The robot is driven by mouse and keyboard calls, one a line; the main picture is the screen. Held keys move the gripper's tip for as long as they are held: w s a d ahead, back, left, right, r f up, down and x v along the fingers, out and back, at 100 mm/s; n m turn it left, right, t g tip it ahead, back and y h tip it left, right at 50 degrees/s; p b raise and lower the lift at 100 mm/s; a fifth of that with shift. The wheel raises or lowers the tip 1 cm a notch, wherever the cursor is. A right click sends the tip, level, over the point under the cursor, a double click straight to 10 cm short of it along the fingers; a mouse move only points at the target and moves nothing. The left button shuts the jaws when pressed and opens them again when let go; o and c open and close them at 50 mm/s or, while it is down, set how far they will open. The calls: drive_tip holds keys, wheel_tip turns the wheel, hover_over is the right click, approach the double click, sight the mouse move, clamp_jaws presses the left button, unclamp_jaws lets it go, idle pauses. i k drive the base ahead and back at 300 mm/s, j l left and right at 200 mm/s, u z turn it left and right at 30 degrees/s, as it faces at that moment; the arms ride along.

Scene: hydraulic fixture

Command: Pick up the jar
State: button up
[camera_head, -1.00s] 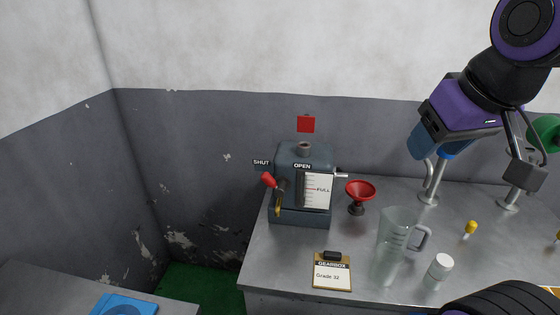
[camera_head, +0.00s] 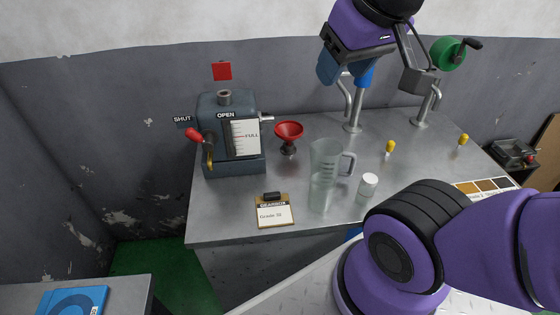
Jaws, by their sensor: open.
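A small clear jar with a white cap (camera_head: 368,186) stands upright on the grey metal bench, towards its front edge. A clear measuring jug (camera_head: 324,178) with a handle stands just left of it. My gripper (camera_head: 374,76) is open and empty at the upper right, pointing down. It is above the back of the bench, apart from the jar, in front of a blue-topped tap.
The bench (camera_head: 225,220) also holds a gearbox unit (camera_head: 230,135) with a lever, a red funnel (camera_head: 289,133), a clipboard (camera_head: 274,211), metal taps (camera_head: 353,113) and yellow-topped items (camera_head: 390,147). My own arm fills the lower right, close to the jar in the picture.

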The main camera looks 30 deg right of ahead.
sight(322, 187)
drive_tip(key=k+l, duration=0.1)
drive_tip(key=l, duration=0.25)
drive_tip(key=k+l, duration=0.1)
drive_tip(key=l, duration=0.2)
drive_tip(key=k+l, duration=0.15)
drive_tip(key=l, duration=0.2)
drive_tip(key=k+l, duration=0.1)
drive_tip(key=l, duration=0.2)
